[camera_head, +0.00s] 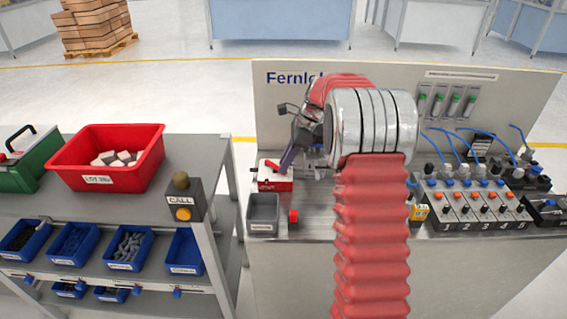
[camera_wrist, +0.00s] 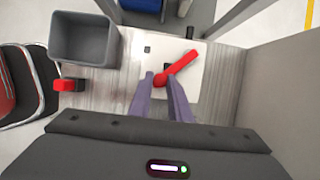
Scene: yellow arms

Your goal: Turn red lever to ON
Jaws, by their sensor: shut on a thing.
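The red lever (camera_wrist: 178,68) lies slanted across a pale plate (camera_wrist: 204,92) in the wrist view, its far end up and to the right. My gripper (camera_wrist: 161,79) has its two purple-grey fingers on either side of the lever's near end, shut on it. I cannot read any ON or OFF marking.
A grey bin (camera_wrist: 84,40) and a small red block (camera_wrist: 69,85) stand left of the plate. Several numbered modules with blue cables (camera_head: 465,205) are at the right of the bench. A backboard (camera_head: 280,110) rises behind. A side cart (camera_head: 215,180) stands left.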

